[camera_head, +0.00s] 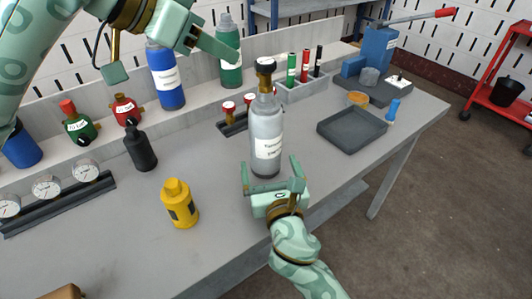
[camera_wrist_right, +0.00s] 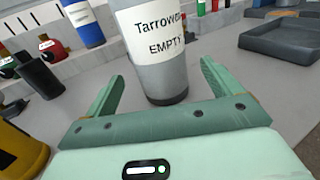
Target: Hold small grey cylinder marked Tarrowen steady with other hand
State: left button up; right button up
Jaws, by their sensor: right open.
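The small grey cylinder marked Tarrowen (camera_head: 266,135) stands upright on the bench, with a black and brass valve on top. Its white label reads "Tarrowen EMPTY" in the right wrist view (camera_wrist_right: 152,55). My right gripper (camera_head: 271,175) is open at the cylinder's near side, low down. In the right wrist view the cylinder's base is between the two fingers (camera_wrist_right: 155,82), with gaps on both sides. My left gripper (camera_head: 172,62) is open and empty, up and left of the cylinder, with its fingers wide apart.
A yellow cylinder (camera_head: 179,204) and a black one (camera_head: 140,147) stand to the left. Blue (camera_head: 165,76) and green (camera_head: 229,57) cylinders stand on the back ledge. A dark tray (camera_head: 352,130) lies to the right. Gauges (camera_head: 46,187) line the left.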

aim_at(265, 152)
jog(key=w, duration=0.2)
jog(key=w+a, duration=0.1)
jog(key=w, duration=0.2)
jog(key=shift+w, duration=0.1)
